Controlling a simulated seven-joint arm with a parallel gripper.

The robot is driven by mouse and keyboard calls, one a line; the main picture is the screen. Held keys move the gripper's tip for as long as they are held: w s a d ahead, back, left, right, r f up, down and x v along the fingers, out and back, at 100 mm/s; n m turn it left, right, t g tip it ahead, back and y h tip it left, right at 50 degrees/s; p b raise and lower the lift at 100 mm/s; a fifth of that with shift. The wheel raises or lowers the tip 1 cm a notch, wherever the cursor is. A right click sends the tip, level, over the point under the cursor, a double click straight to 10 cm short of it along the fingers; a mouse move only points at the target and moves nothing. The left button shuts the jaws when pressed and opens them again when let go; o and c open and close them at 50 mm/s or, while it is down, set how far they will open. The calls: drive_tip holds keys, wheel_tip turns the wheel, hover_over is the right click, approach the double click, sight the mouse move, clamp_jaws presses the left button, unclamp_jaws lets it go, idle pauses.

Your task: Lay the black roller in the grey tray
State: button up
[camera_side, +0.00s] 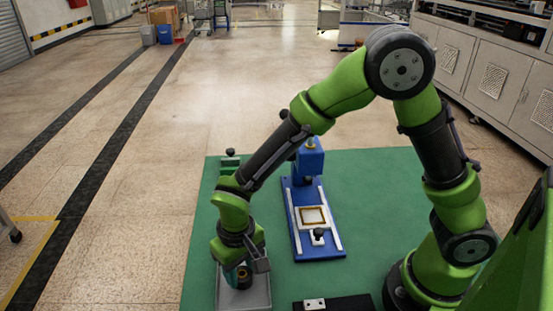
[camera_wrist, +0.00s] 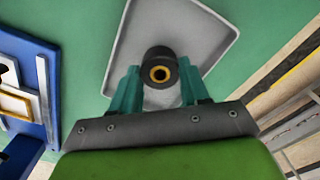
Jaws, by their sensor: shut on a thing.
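The black roller (camera_wrist: 160,57) is held between the two teal fingers of my gripper (camera_wrist: 159,78). In the wrist view it is seen end-on, with a yellow ring around a dark centre. In the side view the roller (camera_side: 244,275) shows as a dark piece at the fingertips of my gripper (camera_side: 238,277). The grey tray (camera_wrist: 205,32) lies behind the roller in the wrist view. In the side view the tray (camera_side: 258,294) is under my gripper near the mat's front left. I cannot tell whether the roller touches the tray floor.
A blue gantry fixture (camera_side: 301,242) with a yellow-edged frame (camera_side: 313,216) and a black knob stands right of the tray. A black plate (camera_side: 352,303) with a small light block lies at the front. The green mat (camera_side: 375,190) is clear at the back right.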

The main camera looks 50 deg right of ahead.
sight(242, 273)
drive_tip(key=o, duration=1.2)
drive_tip(key=shift+c, duration=0.2)
drive_tip(key=shift+r, duration=0.1)
wheel_tip(242, 273, up, 12)
drive_tip(key=s+d+r+m+t+y, duration=0.1)
drive_tip(key=s+d+r+t, duration=0.2)
drive_tip(key=d, duration=0.5)
drive_tip(key=s+d+r+m+t+y, duration=0.1)
drive_tip(key=s+d+r+t, duration=0.3)
drive_tip(key=s+d+r, duration=0.2)
drive_tip(key=shift+d+r+m, duration=0.4)
drive_tip(key=shift+d+r, duration=0.25)
drive_tip(key=shift+d, duration=0.6)
drive_tip(key=shift+w, duration=0.1)
